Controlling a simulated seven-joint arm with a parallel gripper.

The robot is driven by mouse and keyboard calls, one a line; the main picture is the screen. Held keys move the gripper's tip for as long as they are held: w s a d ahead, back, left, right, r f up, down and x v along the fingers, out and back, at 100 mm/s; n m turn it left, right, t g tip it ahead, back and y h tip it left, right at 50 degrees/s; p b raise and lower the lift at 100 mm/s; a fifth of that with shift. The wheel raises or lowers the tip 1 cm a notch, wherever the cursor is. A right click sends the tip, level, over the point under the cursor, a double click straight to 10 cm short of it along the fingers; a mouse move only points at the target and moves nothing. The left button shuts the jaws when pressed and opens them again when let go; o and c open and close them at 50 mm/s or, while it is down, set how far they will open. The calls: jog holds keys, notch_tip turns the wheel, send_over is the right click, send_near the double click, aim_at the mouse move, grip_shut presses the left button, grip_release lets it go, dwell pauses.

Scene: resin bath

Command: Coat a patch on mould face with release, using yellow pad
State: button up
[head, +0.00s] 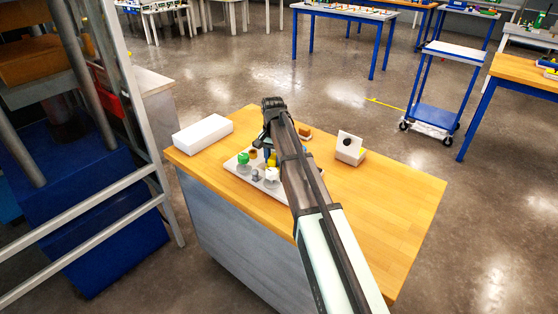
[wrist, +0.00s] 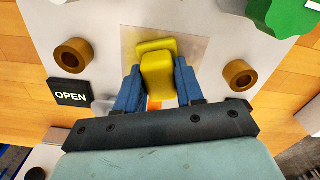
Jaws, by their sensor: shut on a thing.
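My gripper (wrist: 158,88) is shut on the yellow pad (wrist: 158,70), with a blue finger on each side of it. In the wrist view, the pad is over a pale square (wrist: 191,48) on the white board; I cannot tell if they touch. In the head view, a bit of the yellow pad (head: 272,158) shows beside my arm, over the white board (head: 235,166). A white block with an upright plate and black disc (head: 347,142) stands right of my arm. I cannot tell which surface is the mould face.
Two brown rings (wrist: 74,54) (wrist: 239,75) and a black "OPEN" label (wrist: 70,92) flank the pad. A green-topped item (head: 243,158) stands on the board. A white box (head: 202,134) and a brown block (head: 305,133) are nearby. The wooden table's (head: 395,205) right side is clear.

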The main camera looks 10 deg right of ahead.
jog(key=shift+w+a, duration=1.85)
jog(key=shift+s+d, duration=3.6)
jog(key=shift+s, duration=0.05)
jog(key=shift+a, duration=0.3)
jog(key=shift+w+a, duration=3.5)
jog(key=shift+w, duration=0.05)
jog(key=shift+s+d, duration=3.55)
jog(key=shift+s, duration=0.1)
notch_tip(320, 180, up, 8)
jog(key=shift+r, duration=0.1)
